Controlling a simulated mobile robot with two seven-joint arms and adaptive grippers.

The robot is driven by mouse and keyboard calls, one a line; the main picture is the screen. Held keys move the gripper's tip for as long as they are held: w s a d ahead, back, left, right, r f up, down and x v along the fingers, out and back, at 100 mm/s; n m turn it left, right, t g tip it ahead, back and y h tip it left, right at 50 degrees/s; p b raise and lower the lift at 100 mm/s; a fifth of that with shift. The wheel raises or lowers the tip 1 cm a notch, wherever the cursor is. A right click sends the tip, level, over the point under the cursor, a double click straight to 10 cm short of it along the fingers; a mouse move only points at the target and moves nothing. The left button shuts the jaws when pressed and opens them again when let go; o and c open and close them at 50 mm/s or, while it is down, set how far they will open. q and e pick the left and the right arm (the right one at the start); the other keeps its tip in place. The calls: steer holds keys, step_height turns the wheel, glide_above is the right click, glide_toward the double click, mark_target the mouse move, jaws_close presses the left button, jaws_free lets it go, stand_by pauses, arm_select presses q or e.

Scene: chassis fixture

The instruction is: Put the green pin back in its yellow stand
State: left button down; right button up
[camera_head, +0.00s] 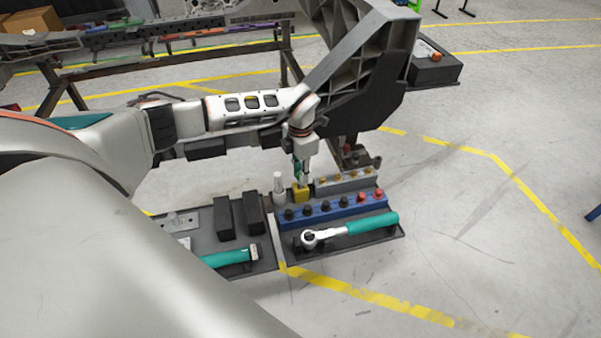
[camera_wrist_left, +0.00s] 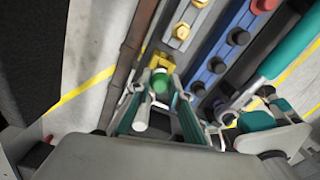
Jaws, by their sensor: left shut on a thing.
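My left gripper (camera_head: 303,176) points down over the yellow stand (camera_head: 301,195) at the back edge of the tool tray. It is shut on the green pin (camera_head: 296,170), which shows as a narrow green strip beside the fingers. In the left wrist view the round green end of the pin (camera_wrist_left: 160,83) sits between the fingers (camera_wrist_left: 162,72), in front of the yellow stand (camera_wrist_left: 157,61). The pin looks lined up with the stand. Its lower end is hidden, so I cannot tell whether it is inside the stand. My right gripper is not in view.
A pale upright cylinder (camera_head: 279,188) stands close left of the stand. A grey rail with brass pieces (camera_head: 345,182) and a blue rail (camera_head: 333,209) lie close right and in front. A ratchet (camera_head: 345,230) and black blocks (camera_head: 224,218) fill the tray.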

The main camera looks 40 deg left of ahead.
arm_select(q)
steer(key=shift+f, duration=0.55)
steer(key=shift+f+b, duration=0.3)
steer(key=shift+f, duration=0.1)
steer(key=c, duration=1.8)
jaws_free()
steer(key=shift+o, duration=0.2)
steer(key=shift+c, duration=0.6)
